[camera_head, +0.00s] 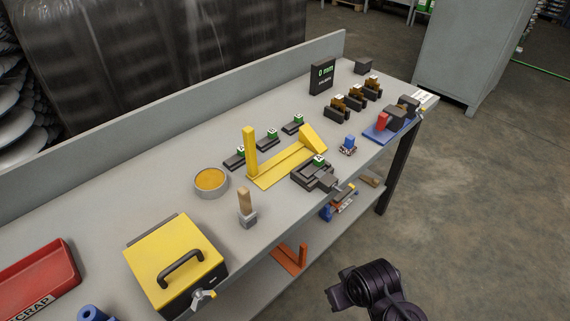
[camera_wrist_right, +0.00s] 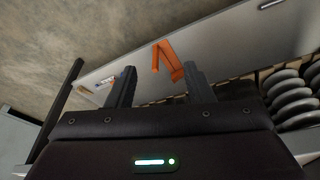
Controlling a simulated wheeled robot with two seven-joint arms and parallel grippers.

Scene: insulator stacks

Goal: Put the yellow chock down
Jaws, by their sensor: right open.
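A yellow wedge-shaped block (camera_head: 313,138), which looks like the yellow chock, sits at the far right end of a flat yellow base (camera_head: 272,172) on the bench. A yellow post (camera_head: 250,150) stands upright at the base's other end. I cannot tell whether the wedge is separate from the base. My right gripper (camera_wrist_right: 160,68) is open, with nothing between its fingers, off the bench's front side. In the head view a dark part of my right arm shows at the bottom, away from the chock. My left gripper is not in view.
A dark clamp-like device (camera_head: 312,173) stands just in front of the yellow base. A round tin (camera_head: 211,183), a wooden-handled tool (camera_head: 246,207) and a yellow box (camera_head: 176,263) are nearer. An orange bracket (camera_head: 291,258) lies on the lower shelf, also in the right wrist view (camera_wrist_right: 167,60).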

